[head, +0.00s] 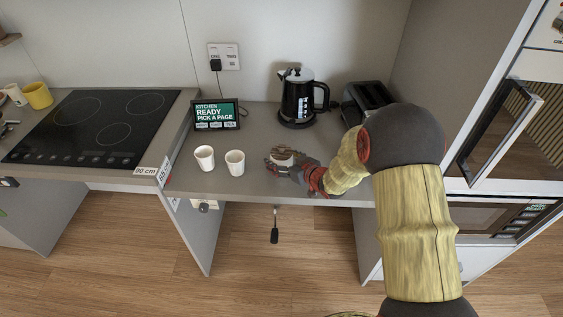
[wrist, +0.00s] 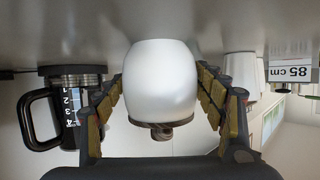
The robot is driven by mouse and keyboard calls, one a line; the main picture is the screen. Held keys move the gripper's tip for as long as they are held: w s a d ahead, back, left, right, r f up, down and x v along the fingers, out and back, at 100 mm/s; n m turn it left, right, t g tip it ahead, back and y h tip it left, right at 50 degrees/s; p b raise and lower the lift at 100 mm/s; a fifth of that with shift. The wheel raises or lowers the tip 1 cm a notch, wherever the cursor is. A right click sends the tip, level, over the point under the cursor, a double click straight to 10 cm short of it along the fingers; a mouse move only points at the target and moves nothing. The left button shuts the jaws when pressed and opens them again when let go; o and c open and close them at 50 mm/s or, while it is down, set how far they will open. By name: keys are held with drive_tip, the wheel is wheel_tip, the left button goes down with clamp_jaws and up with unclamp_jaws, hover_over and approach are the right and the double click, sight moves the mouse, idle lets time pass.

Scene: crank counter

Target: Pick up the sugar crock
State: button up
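The sugar crock is a small white rounded pot with a brown wooden lid. In the head view the crock (head: 281,160) stands near the counter's front edge, partly hidden by my gripper (head: 276,163). The wrist view is upside down; there the crock (wrist: 160,80) fills the middle, its base meeting the counter and its lid (wrist: 152,131) pointing down in the picture. My gripper (wrist: 160,95) has one finger on each side of it, the tips very close to its walls. I cannot tell whether they press on it.
Two white cups (head: 205,158) (head: 235,162) stand left of the crock. A black kettle (head: 298,98) and a toaster (head: 366,101) stand behind it. A small screen (head: 217,114) is at the back left, beside the black hob (head: 92,128). A crank (head: 274,234) hangs below the counter edge.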

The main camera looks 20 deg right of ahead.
drive_tip(key=c, duration=1)
drive_tip(key=shift+r, duration=0.1)
drive_tip(key=shift+c, duration=0.4)
